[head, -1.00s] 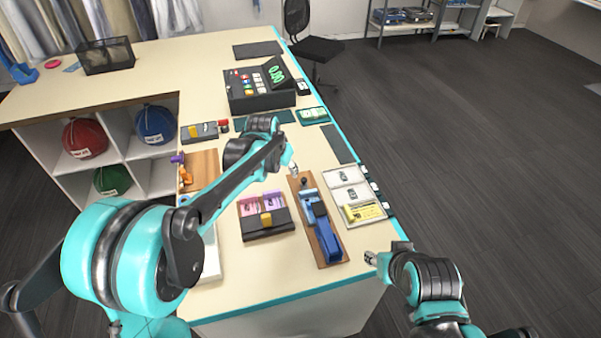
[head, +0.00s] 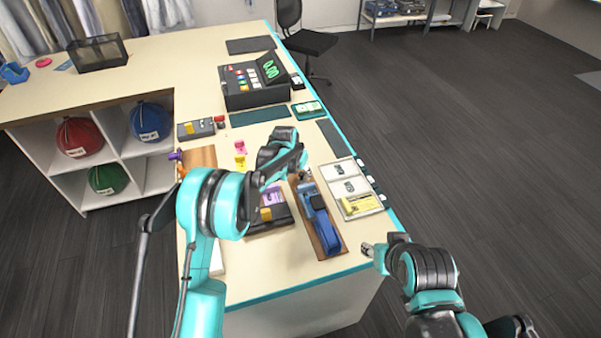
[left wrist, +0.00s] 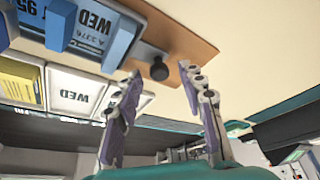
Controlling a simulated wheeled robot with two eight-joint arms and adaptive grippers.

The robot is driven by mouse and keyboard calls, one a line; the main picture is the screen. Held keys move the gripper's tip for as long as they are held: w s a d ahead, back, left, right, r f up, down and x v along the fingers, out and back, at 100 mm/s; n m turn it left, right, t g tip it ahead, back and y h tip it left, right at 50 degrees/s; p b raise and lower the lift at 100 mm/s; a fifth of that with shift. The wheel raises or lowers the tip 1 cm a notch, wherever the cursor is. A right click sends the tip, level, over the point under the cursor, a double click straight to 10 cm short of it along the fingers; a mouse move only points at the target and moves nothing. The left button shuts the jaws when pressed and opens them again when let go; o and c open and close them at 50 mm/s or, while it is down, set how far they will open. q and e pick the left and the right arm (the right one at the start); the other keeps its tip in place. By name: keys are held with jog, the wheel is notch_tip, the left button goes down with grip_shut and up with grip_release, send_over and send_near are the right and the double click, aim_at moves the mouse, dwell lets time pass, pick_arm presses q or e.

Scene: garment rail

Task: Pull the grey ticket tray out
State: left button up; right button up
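The light grey ticket tray (head: 364,214) lies flat near the counter's right edge, with white cards and a yellow ticket in its compartments. It also shows in the left wrist view (left wrist: 62,68), at the left. My left gripper (head: 305,173) is just left of the tray's far end, over the far end of the wooden board. In the left wrist view my left gripper (left wrist: 160,74) is open and empty, its fingers apart, with the board's black knob showing between the tips. My right gripper (head: 368,249) is off the counter's near right corner; its fingers are too small to judge.
A blue device (head: 319,222) stands on the wooden board (head: 329,246) left of the tray. A dark ticket box (head: 272,222) is partly hidden by my left arm. A black register (head: 252,97) stands farther back. Open floor lies right of the counter.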

pick_arm(q)
jog(key=shift+f, duration=0.1)
grip_shut()
jog(key=w, duration=0.2)
jog(key=w+a, duration=0.1)
jog(key=w, duration=0.1)
jog(key=w+a, duration=0.1)
jog(key=w, duration=0.1)
jog(key=shift+w+b, duration=0.25)
jog(key=shift+b, duration=0.05)
jog(key=shift+w+a, duration=0.15)
jog(key=shift+w, duration=0.05)
jog(key=shift+c, duration=1.4)
grip_release()
jog(key=shift+o, duration=1.4)
jog(key=shift+w, duration=0.2)
